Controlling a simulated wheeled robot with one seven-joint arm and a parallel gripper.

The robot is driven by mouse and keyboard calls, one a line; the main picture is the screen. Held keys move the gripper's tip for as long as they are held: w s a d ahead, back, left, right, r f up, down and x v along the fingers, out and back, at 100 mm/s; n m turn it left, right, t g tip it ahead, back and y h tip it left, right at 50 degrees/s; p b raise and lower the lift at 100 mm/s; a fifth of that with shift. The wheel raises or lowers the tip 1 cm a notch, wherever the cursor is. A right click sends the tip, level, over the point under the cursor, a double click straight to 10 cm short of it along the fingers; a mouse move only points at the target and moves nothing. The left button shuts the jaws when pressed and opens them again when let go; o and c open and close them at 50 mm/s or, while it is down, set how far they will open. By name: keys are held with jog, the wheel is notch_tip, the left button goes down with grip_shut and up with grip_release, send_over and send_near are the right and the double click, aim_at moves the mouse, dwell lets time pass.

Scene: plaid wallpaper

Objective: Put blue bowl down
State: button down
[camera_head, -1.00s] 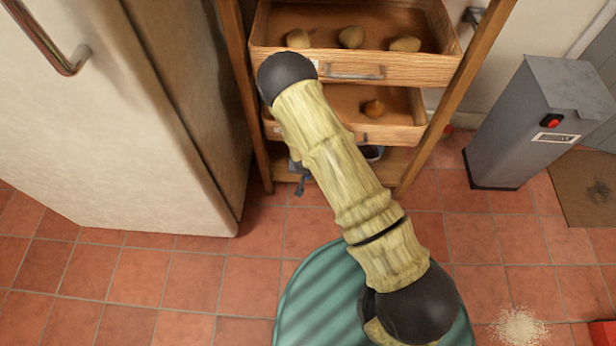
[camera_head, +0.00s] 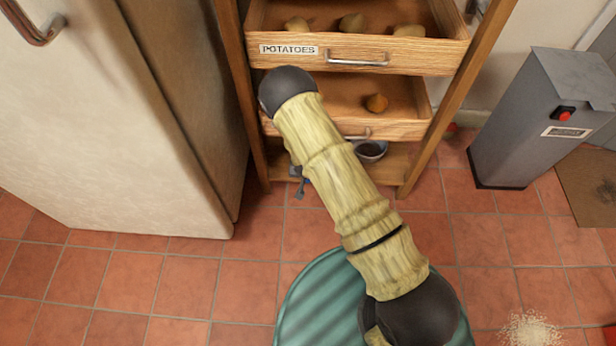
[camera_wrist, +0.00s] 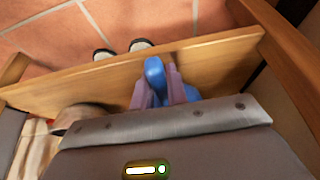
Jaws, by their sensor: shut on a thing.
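My gripper (camera_wrist: 158,88) shows in the wrist view with its two purplish fingers shut on a bright blue piece (camera_wrist: 154,70), which I take for the blue bowl's edge. More blue shows to the right of the fingers. Most of the bowl is hidden, and I cannot tell whether it touches the shelf. In the head view my arm covers much of the gripper's surroundings; a small blue-grey part shows left of my arm at the low shelf (camera_head: 395,178), and I cannot tell whether it is gripper or bowl.
A greyish bowl (camera_head: 371,151) stands on the low shelf, right of my arm. A fridge (camera_head: 130,130) stands left, a grey bin (camera_head: 535,120) right. Tiled floor is open in front.

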jog(key=shift+w, duration=0.1)
jog(key=shift+f, duration=0.15)
jog(key=c, duration=1.4)
grip_release()
jog(key=p+v, duration=0.7)
jog(key=v, duration=0.5)
